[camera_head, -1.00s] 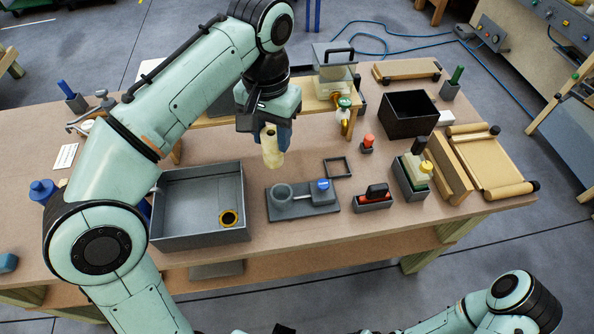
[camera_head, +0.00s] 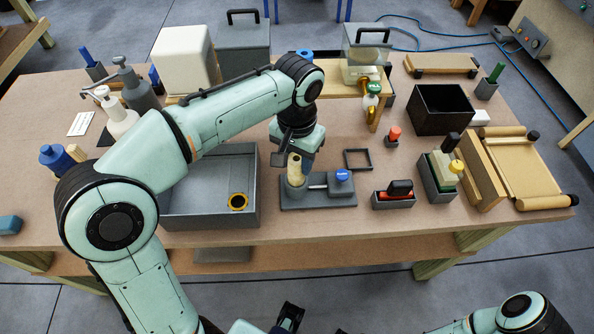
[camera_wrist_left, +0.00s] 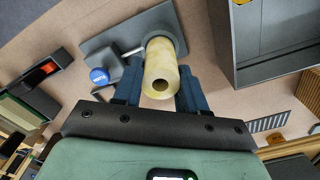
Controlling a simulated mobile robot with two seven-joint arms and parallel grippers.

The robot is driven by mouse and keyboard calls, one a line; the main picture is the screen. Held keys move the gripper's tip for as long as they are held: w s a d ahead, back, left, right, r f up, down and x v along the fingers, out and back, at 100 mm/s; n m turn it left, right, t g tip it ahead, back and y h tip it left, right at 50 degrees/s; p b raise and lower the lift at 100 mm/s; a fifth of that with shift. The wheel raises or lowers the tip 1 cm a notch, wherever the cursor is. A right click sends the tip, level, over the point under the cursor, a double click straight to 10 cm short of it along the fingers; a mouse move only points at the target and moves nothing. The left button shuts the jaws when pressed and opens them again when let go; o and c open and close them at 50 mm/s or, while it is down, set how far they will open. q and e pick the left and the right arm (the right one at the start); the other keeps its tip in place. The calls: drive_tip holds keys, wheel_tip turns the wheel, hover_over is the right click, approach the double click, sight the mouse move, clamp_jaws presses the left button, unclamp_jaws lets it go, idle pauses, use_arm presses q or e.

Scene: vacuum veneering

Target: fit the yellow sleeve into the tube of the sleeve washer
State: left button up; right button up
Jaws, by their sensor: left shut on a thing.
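My left gripper (camera_head: 292,160) is shut on the pale yellow sleeve (camera_head: 295,168) and holds it upright, or nearly so, over the sleeve washer (camera_head: 318,196). The sleeve's lower end is at the mouth of the washer's grey tube (camera_head: 294,188). In the left wrist view the sleeve (camera_wrist_left: 160,72) stands between the blue fingers (camera_wrist_left: 158,90), and the tube's grey rim (camera_wrist_left: 172,38) shows around its far end. I cannot tell how far the sleeve is inside. A dark part at the bottom edge looks like my right gripper (camera_head: 290,316); its jaw state is unclear.
The washer's blue knob (camera_head: 342,175) is close on the right.

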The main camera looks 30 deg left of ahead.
sight(297, 171)
use_arm(q)
drive_tip(key=shift+f+b, duration=0.4)
drive_tip(key=shift+f, duration=1.75)
drive_tip(key=shift+f, duration=0.1)
drive_tip(key=o, duration=1)
drive_tip(key=shift+o, duration=0.2)
wheel_tip(297, 171, up, 12)
drive_tip(key=p, duration=0.2)
drive_tip(key=shift+p, duration=0.4)
